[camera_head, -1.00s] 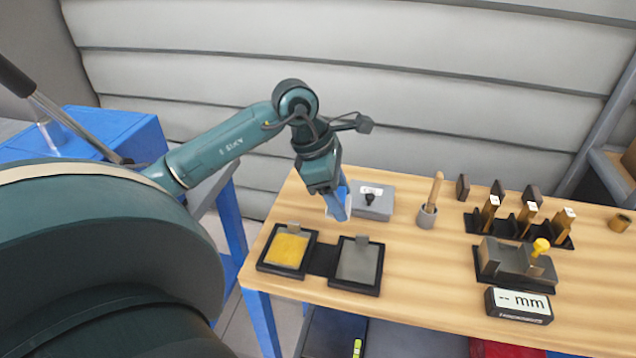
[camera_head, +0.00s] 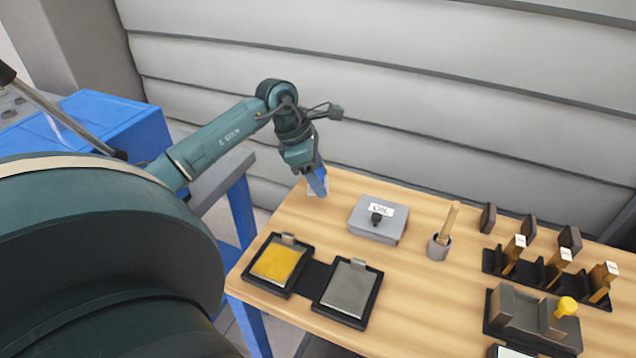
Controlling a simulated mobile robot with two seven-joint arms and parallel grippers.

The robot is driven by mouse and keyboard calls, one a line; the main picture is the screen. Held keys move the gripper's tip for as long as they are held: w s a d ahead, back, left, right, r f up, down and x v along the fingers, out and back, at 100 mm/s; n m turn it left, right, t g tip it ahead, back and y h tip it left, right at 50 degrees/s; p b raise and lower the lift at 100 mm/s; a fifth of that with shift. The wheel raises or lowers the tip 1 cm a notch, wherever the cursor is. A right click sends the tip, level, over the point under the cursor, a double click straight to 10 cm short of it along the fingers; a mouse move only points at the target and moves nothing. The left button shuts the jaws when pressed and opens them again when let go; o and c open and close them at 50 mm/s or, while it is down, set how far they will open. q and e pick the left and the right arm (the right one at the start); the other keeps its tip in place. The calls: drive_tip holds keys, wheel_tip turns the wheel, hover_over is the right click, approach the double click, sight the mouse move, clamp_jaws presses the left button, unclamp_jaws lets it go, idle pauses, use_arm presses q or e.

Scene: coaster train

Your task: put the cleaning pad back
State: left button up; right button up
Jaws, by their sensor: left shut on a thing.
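My left gripper (camera_head: 317,182) is at the back left of the wooden table, left of the grey box and apart from it. Its blue fingers point down and are shut on a small white piece, which I take to be the cleaning pad (camera_head: 311,188). Most of the pad is hidden by the fingers; I cannot tell whether it touches the tabletop. A yellow pad (camera_head: 277,263) and a grey pad (camera_head: 349,289) lie in a black double tray (camera_head: 316,277) at the table's front left. My right gripper is not in view.
The grey lidded box (camera_head: 375,229) has a black knob and a white label. Right of it stand a grey cup (camera_head: 438,247) with a wooden handle, a black rack (camera_head: 535,277) and a grey fixture (camera_head: 520,315) with a yellow knob. Wood is clear between the tray and gripper.

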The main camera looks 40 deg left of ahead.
sight(319, 204)
use_arm(q)
drive_tip(key=shift+f+b, duration=1.55)
drive_tip(key=shift+f, duration=1.25)
drive_tip(key=o, duration=0.9)
drive_tip(key=shift+r, duration=0.1)
drive_tip(key=shift+r+p, duration=0.25)
drive_tip(key=shift+p, duration=0.1)
drive_tip(key=b+v, duration=0.1)
drive_tip(key=v, duration=0.6)
drive_tip(key=shift+r, duration=0.2)
drive_tip(key=shift+f, duration=0.1)
